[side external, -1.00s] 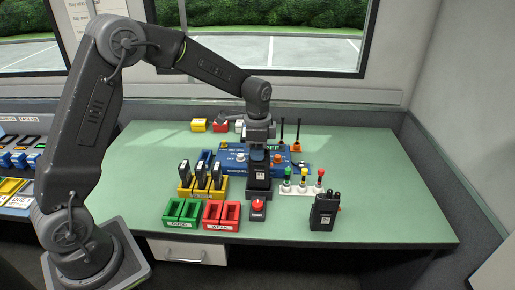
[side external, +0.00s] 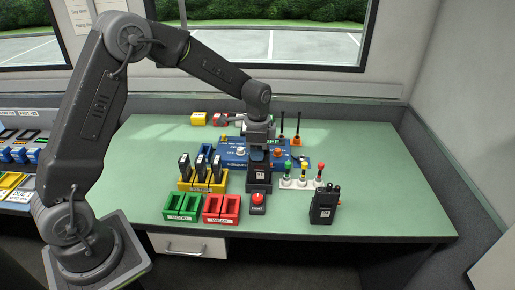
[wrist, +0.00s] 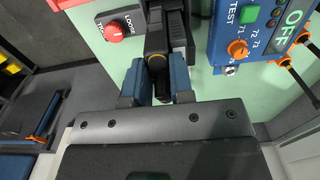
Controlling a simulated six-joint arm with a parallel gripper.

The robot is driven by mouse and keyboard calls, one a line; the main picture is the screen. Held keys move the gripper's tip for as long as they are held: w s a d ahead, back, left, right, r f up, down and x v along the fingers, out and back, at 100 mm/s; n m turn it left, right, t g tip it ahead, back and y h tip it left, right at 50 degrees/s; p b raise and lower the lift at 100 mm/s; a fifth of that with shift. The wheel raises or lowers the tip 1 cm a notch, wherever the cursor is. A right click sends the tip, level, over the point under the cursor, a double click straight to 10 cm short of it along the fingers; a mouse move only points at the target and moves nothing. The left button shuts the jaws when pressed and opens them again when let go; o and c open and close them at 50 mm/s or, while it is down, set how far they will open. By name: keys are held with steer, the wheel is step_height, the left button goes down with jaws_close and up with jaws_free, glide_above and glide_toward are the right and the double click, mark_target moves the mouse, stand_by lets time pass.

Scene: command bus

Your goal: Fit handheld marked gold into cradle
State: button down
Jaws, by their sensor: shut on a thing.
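My gripper (side external: 260,147) is shut on a dark handheld (side external: 259,160), upright in the middle of the table. A black cradle (side external: 259,187) stands directly below the handheld. The handheld's lower end meets or overlaps the cradle in the side view; I cannot tell how deep it sits.
A red button (side external: 258,199) stands in front of the cradle. A yellow rack (side external: 186,187) with several dark units, green (side external: 181,214) and red (side external: 220,217) trays are left. A blue panel (side external: 234,163) is behind.

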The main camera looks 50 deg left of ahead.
steer(key=shift+f, duration=0.65)
steer(key=c, duration=0.6)
jaws_free()
steer(key=shift+r, duration=3.45)
